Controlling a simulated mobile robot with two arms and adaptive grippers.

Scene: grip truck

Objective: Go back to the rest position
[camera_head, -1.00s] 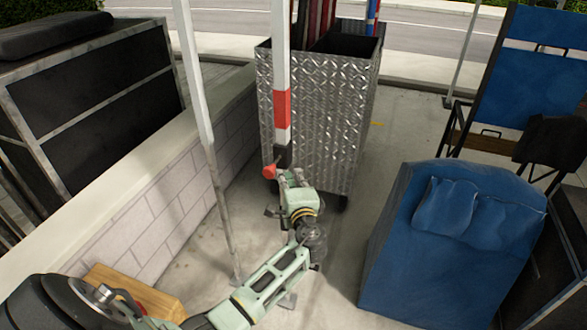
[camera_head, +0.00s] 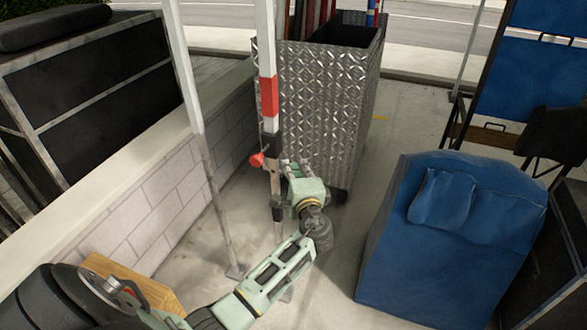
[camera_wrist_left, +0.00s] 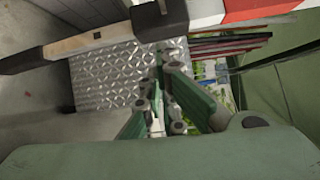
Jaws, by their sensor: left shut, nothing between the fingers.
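My left gripper (camera_head: 281,168), pale green, is at the middle of the head view, just right of a thin upright pole. Its fingers are shut with nothing between them; they also show in the wrist view (camera_wrist_left: 158,75). The pole (camera_head: 268,96) has white and red bands, a dark lower section and a red knob (camera_head: 257,160). In the wrist view the pole (camera_wrist_left: 225,12) crosses the top, apart from the fingers. My right gripper is not in view.
A metal tread-plate cart (camera_head: 320,110) stands behind the gripper. A grey post (camera_head: 215,190) and a block wall (camera_head: 150,215) are on the left. A blue padded block (camera_head: 430,250) is on the right. Some bare floor lies between the arm and this block.

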